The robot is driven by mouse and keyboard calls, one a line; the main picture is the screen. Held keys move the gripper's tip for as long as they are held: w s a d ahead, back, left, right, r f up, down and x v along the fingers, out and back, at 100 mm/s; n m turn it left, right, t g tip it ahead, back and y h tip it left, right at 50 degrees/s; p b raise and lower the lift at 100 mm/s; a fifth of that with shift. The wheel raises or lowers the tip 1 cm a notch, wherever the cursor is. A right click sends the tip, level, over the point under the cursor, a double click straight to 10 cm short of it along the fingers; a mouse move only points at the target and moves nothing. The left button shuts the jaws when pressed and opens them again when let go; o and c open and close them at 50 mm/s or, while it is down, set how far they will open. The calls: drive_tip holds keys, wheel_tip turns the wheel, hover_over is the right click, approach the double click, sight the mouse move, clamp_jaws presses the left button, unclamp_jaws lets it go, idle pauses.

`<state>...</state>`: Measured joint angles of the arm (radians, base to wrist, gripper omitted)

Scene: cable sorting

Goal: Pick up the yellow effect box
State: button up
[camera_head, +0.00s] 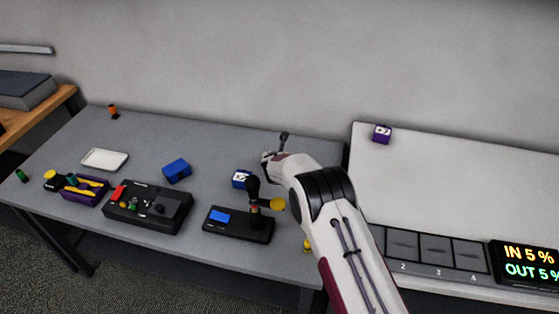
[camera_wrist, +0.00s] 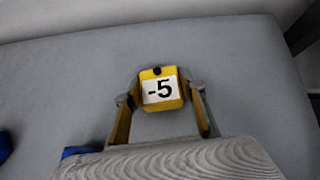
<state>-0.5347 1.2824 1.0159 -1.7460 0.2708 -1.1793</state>
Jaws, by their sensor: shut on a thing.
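The yellow effect box (camera_wrist: 148,76) with a white label reading "-5" sits between the fingers of my gripper (camera_wrist: 160,92) in the wrist view. The fingers are shut on its two sides.
A black device with a blue screen (camera_head: 237,228) lies close by, and a white-and-blue box (camera_head: 240,178) stands behind. A blue box (camera_head: 177,171), a black console (camera_head: 150,208) and a white tray (camera_head: 105,159) are further left. A white board (camera_head: 450,175) with numbered slots is on the right.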

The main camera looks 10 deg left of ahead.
drive_tip(key=shift+r, duration=0.1)
drive_tip(key=shift+r, duration=4.95)
